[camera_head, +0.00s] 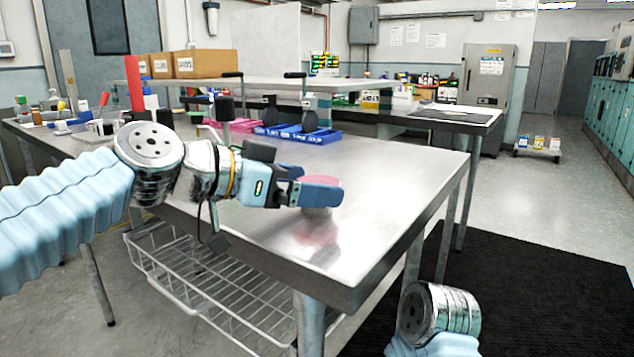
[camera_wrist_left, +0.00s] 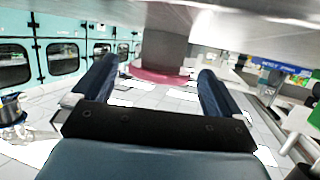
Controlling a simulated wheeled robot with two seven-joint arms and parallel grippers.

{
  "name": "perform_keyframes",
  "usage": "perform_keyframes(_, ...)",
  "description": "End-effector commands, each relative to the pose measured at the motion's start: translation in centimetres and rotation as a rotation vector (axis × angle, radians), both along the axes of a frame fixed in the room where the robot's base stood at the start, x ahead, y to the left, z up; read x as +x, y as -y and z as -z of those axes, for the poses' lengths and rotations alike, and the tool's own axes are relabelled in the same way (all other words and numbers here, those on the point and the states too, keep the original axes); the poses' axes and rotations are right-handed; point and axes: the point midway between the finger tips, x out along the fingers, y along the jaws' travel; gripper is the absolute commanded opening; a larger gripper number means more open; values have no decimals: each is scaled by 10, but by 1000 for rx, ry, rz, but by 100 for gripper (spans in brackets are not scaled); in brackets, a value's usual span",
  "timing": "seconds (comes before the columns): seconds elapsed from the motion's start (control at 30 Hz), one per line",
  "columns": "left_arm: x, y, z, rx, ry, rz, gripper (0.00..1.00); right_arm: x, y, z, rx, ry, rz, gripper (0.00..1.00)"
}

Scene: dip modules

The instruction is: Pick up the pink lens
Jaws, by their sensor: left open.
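The pink lens (camera_head: 322,180) shows as a thin pink disc above the near finger of my left gripper (camera_head: 316,190), over the near right part of the metal table (camera_head: 385,190). Much of it is hidden by that finger. In the left wrist view the pink lens (camera_wrist_left: 160,76) lies flat between and beyond the two fingertips of the open left gripper (camera_wrist_left: 157,74). A grey post-like shape (camera_wrist_left: 160,50) joins it to the table surface, which is at the top of that view. I cannot tell whether the fingers touch the lens. My right gripper is out of view.
Blue bins (camera_head: 308,136) and a pink bin (camera_head: 228,125) stand behind the left gripper on the table. A raised shelf (camera_head: 290,88) runs along the back. The table's right side is clear. A wire basket (camera_head: 215,285) hangs below.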

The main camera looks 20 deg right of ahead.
Motion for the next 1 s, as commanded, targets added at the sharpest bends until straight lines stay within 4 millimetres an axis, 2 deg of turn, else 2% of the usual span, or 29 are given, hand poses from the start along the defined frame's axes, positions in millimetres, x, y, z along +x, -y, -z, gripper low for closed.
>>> perform_keyframes(0.1, 0, 0, 0, 0, 0, 0, 100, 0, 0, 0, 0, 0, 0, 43)
perform_keyframes(0.47, 0, -1, 0, 0, 0, 0, 45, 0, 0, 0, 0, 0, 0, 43)
perform_keyframes(0.77, 0, 0, -3, -1, 0, 1, 44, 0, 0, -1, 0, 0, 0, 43)
perform_keyframes(0.87, 0, 0, -12, -2, 2, 3, 44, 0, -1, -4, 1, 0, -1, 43)
perform_keyframes(1.0, 0, 0, -37, -2, 2, 2, 44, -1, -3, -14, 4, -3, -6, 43)
